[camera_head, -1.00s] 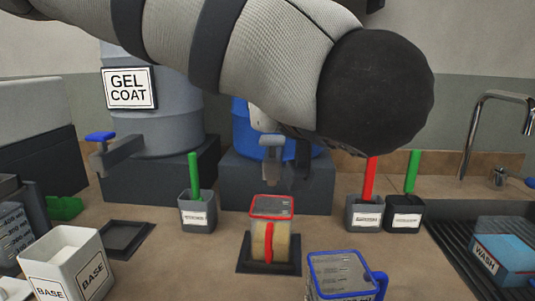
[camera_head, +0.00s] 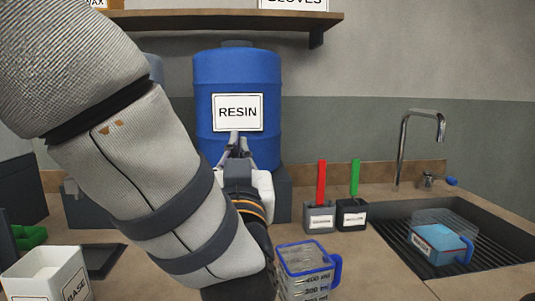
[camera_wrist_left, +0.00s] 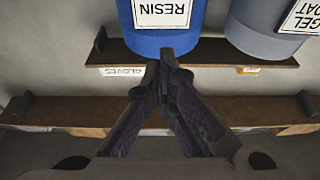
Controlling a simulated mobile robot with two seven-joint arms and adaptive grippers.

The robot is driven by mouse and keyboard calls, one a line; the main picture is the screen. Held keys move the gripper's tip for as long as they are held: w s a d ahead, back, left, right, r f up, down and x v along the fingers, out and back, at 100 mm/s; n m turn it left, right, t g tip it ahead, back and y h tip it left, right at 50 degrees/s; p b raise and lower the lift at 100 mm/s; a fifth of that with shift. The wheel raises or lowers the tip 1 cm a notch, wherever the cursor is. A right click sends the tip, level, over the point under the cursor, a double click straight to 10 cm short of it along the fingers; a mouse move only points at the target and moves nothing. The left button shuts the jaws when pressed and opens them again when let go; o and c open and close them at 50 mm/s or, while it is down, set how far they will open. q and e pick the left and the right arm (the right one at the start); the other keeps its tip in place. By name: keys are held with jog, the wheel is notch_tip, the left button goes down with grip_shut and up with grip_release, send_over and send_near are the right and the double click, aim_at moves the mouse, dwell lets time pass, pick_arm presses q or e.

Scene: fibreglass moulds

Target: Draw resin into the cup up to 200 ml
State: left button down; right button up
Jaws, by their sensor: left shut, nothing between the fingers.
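The blue resin drum (camera_head: 207,95) with its RESIN label stands at the back; it also shows upside down in the left wrist view (camera_wrist_left: 180,42). My left gripper (camera_head: 238,142) is in front of the drum, at the lower edge of the label. Its fingers (camera_wrist_left: 164,70) are closed together and empty, pointing at the drum. A clear cup with a blue rim and handle (camera_head: 306,262), with ml marks, stands on the counter near the front. The drum's tap and the red-handled cup are hidden behind my left arm. My right gripper is not in view.
My left arm covers much of the left and middle of the head view. Two small holders with a red stick (camera_head: 321,182) and a green stick (camera_head: 354,178) stand right of the drum. A white BASE container (camera_head: 42,275) is front left. A sink (camera_head: 500,250) is at right.

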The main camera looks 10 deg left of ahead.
pick_arm(q)
jog(key=w+a+f+b, duration=0.1)
jog(key=w+a, duration=0.1)
jog(key=w, duration=0.5)
jog(key=shift+f, duration=0.3)
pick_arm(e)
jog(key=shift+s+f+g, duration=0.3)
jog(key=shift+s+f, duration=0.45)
